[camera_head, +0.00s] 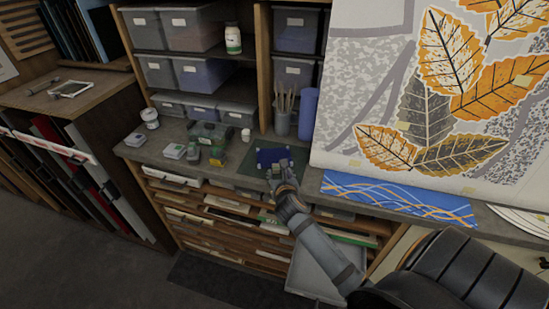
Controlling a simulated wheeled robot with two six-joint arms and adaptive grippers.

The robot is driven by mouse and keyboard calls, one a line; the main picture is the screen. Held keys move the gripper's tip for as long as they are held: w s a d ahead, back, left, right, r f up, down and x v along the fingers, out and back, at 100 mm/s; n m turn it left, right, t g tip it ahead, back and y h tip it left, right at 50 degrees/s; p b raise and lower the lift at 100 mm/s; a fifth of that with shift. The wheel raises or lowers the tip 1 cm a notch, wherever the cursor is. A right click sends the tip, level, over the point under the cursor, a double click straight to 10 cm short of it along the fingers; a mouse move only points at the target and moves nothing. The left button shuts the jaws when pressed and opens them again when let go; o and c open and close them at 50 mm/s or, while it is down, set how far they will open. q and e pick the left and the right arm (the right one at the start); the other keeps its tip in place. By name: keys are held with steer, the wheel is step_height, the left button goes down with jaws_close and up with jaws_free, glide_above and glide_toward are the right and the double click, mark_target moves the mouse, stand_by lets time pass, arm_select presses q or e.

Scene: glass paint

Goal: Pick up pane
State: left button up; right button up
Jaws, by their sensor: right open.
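A small dark blue pane (266,156) lies on a dark green mat (247,168) on the grey worktop. My right gripper (277,168) is at the pane's near right edge, with its open fingers pointing toward it. The gripper covers part of the pane's near side. Whether the fingers touch the pane cannot be told. My left gripper is not in view.
Several small jars and pots (209,138) stand left of the mat. A brush cup (283,118) and a blue roll (308,112) stand behind it. A blue patterned panel (398,196) lies at right, below a large leaf painting (440,90). Shelf bins (187,30) are behind.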

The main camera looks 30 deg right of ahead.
mark_target(276, 168)
steer(key=shift+w+d+f+p, duration=0.15)
steer(key=shift+w+p, duration=0.45)
steer(key=shift+w, duration=0.5)
steer(key=x, duration=0.2)
steer(key=shift+w+d+f, duration=0.15)
steer(key=shift+w+f, duration=0.1)
steer(key=shift+f, duration=0.15)
steer(key=shift+s+r, duration=0.1)
steer(key=shift+s, duration=0.05)
steer(key=c, duration=0.5)
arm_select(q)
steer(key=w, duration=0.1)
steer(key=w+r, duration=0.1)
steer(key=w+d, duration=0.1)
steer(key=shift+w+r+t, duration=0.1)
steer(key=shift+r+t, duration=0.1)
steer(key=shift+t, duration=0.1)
arm_select(e)
jaws_close()
